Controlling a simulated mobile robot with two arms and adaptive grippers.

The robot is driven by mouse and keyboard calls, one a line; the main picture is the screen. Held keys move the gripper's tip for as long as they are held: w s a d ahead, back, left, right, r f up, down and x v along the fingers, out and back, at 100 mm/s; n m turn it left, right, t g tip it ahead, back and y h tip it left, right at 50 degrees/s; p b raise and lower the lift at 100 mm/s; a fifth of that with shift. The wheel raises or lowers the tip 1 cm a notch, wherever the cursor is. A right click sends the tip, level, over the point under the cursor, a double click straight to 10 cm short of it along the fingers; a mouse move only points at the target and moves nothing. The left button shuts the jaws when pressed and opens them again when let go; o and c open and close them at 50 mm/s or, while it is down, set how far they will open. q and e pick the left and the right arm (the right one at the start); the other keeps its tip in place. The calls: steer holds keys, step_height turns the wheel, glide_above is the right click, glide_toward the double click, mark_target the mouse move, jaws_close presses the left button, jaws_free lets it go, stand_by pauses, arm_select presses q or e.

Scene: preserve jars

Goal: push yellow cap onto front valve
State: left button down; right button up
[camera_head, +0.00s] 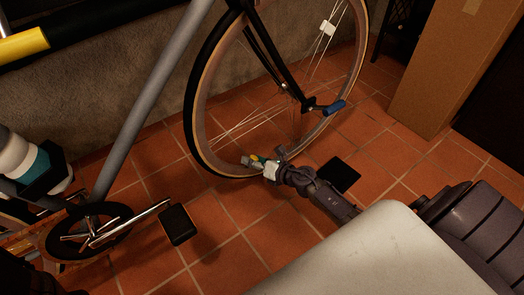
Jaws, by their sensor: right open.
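The bicycle's front wheel (200,130) stands on the tiled floor with its tyre at the lower left of the rim. My right gripper (259,162) is open at the lower inside edge of this wheel. A small yellow piece, probably the yellow cap (254,157), shows at its fingertips, close to the rim. The front valve is too small or hidden to make out, so I cannot tell whether the cap touches it. My left gripper is not in view.
Thin spokes and the black fork (268,50) are above my right gripper. A blue-ended lever (334,107) sticks out at the hub. A black pedal (178,224) is at the lower left. A cardboard box (440,75) stands at the right. Red tiles (245,258) are open in front.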

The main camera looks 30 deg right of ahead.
steer(key=v, duration=1.1)
steer(key=shift+s, duration=0.25)
